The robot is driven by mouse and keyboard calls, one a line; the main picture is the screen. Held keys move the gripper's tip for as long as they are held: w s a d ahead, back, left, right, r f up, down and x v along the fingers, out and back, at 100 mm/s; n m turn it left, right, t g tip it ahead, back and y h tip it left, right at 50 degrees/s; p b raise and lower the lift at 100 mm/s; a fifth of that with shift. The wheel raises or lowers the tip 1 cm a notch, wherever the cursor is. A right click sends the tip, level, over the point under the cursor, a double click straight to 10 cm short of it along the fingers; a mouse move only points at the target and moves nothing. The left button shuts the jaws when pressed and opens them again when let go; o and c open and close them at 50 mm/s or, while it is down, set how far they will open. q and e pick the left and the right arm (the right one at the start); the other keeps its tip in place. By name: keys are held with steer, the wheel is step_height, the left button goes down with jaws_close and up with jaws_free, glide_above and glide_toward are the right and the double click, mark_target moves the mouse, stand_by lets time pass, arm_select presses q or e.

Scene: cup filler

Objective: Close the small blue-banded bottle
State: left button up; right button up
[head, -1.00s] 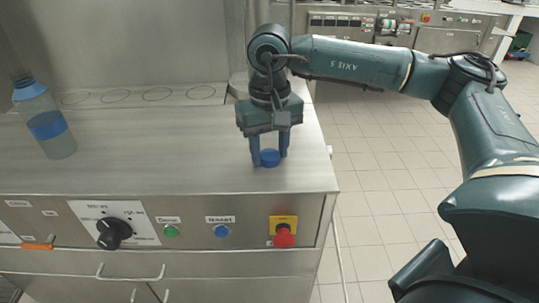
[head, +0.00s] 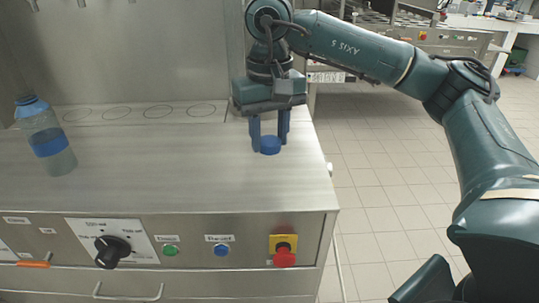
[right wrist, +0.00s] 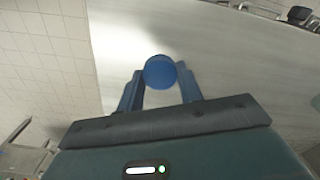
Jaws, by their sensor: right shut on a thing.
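The blue-banded bottle (head: 50,143) stands upright on the steel worktop at the far left of the head view. It is clear, with a blue band round its middle and a light blue shoulder; its top is too small to read clearly. My right gripper (head: 269,141) is over the right end of the worktop, pointing down. It is shut on a round blue cap (head: 270,146), which also shows between the fingers in the right wrist view (right wrist: 160,72). I cannot tell whether the cap touches the worktop. My left gripper is not in view.
The steel worktop (head: 150,180) is clear between bottle and cap. Circles are marked along its back edge, before a steel back wall (head: 140,60). The front panel has a black knob (head: 112,251), a green button, a blue button and a red emergency stop (head: 284,257).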

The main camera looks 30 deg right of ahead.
steer(key=shift+r, duration=1.3)
